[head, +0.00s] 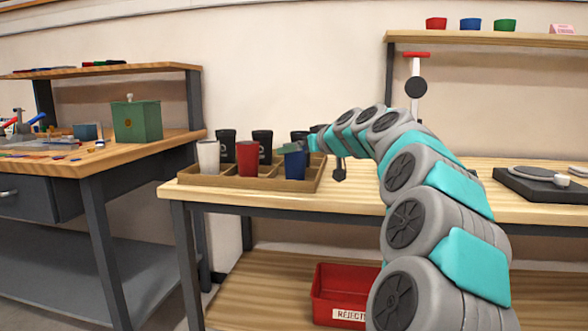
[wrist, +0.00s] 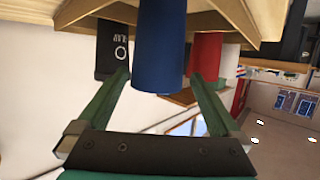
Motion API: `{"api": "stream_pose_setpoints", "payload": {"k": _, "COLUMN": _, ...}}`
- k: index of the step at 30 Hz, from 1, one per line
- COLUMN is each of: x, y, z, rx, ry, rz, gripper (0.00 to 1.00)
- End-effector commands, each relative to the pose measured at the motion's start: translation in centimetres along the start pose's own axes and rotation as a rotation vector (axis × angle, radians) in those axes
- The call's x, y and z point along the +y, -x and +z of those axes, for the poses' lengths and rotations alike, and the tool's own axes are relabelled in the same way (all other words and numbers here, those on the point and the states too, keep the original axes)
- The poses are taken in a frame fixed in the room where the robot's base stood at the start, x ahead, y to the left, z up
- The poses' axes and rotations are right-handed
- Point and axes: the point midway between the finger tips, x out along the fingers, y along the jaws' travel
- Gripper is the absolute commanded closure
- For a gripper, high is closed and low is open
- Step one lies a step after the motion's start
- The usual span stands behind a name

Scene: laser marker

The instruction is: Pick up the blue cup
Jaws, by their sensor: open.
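The blue cup (head: 295,167) stands in the front right compartment of a wooden tray (head: 240,188) on the workbench. My gripper (head: 288,150) is at the cup's upper part in the head view, partly covering its top. In the wrist view, which looks upside down, the blue cup (wrist: 160,40) lies between the two green fingers of my gripper (wrist: 160,76). The fingers are open, with visible gaps on both sides of the cup. Its lower part is out of the wrist frame.
A red cup (head: 247,158) and a white cup (head: 208,157) stand left of it, with black cups (head: 262,146) behind. Another blue cup (head: 470,24) is on the upper shelf between red and green ones. A red reject bin (head: 335,293) sits below. The bench right of the tray has free room.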

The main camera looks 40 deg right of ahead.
Motion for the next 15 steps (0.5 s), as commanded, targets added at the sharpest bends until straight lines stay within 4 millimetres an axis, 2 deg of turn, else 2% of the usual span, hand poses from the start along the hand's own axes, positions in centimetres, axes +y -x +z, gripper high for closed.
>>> {"api": "stream_pose_setpoints", "payload": {"k": 10, "x": 0.4, "y": -4.0, "z": 0.0, "rx": -0.004, "ry": -0.001, "rz": -0.002, "gripper": 0.00}}
{"api": "stream_pose_setpoints", "payload": {"k": 15, "x": 0.3, "y": -5.2, "z": 0.1, "rx": -0.004, "ry": -0.001, "rz": -0.003, "gripper": 0.00}}
